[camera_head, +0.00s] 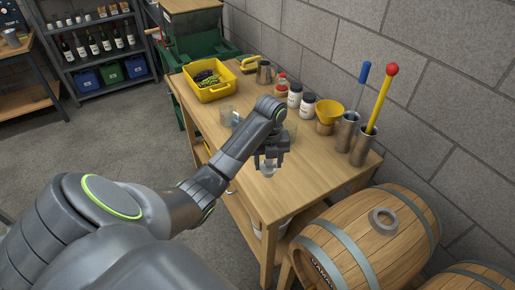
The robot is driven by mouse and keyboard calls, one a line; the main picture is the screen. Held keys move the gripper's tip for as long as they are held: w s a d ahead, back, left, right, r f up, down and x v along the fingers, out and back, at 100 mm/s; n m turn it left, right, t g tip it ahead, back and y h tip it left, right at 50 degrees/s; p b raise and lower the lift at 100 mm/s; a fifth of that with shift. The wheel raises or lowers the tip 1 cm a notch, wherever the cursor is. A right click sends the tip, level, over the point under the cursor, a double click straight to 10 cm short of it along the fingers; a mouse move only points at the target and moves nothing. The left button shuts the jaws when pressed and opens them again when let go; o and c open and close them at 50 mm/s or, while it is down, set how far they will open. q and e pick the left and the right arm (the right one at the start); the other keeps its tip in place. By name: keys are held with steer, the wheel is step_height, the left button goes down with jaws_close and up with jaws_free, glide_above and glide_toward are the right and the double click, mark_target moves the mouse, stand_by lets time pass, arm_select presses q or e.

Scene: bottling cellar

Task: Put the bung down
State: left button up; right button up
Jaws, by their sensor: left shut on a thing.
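I cannot tell whether the bung touches the tabletop. My right gripper is not in view.
Glassware is beside my arm. The table's front is clear.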

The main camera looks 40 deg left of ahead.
mark_target(269, 168)
arm_select(q)
step_height(269, 168, down, 4)
steer(key=b, duration=0.3)
steer(key=shift+d+r, duration=0.1)
steer(key=shift+d, duration=0.05)
step_height(269, 168, down, 4)
steer(key=shift+r+b, duration=0.25)
steer(key=shift+b, duration=1)
steer(key=shift+f+p, duration=0.35)
steer(key=shift+p, duration=0.05)
steer(key=shift+f, duration=0.6)
steer(key=shift+f, duration=0.15)
steer(key=o, duration=0.9)
steer(key=shift+o, duration=0.3)
